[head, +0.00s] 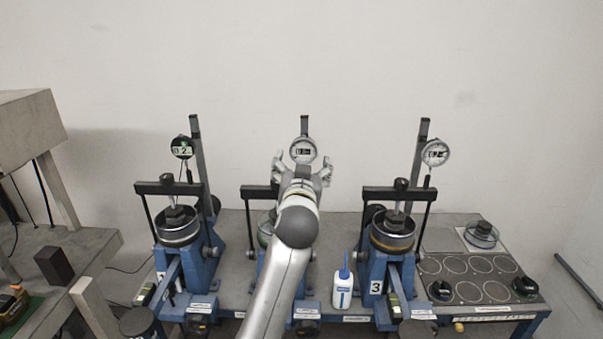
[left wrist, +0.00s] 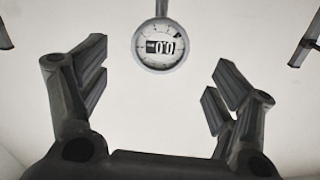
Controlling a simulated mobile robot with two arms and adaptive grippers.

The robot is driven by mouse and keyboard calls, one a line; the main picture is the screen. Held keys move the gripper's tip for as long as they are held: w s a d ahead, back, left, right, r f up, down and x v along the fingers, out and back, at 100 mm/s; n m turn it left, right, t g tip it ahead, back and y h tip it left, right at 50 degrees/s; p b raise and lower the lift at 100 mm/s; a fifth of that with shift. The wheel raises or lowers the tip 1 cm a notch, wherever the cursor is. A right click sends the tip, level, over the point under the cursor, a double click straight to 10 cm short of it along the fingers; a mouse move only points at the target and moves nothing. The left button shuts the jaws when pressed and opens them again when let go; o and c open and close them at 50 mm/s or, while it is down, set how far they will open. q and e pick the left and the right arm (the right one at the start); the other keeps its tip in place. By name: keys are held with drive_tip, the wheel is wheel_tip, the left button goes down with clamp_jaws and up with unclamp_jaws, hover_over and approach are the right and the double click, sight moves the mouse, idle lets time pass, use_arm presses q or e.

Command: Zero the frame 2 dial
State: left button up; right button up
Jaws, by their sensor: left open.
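The frame 2 dial (head: 303,150) is a round, silver-rimmed gauge on the post of the middle frame. My left gripper (head: 302,170) is open and empty, just in front of and below the dial. Its fingers (left wrist: 160,85) are spread to either side below the dial, and I see no contact. The middle frame (head: 260,191) is partly hidden behind my left arm. My right gripper is not in view.
The left frame has a dark-faced dial (head: 182,147); the right frame, marked 3, has a pale dial (head: 435,152). A white and blue bottle (head: 343,285) stands between the middle and right frames. A plate with round recesses (head: 470,265) lies at the right.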

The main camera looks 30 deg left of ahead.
use_arm(q)
drive_tip(key=shift+v, duration=1.95)
drive_tip(key=shift+f, duration=0.1)
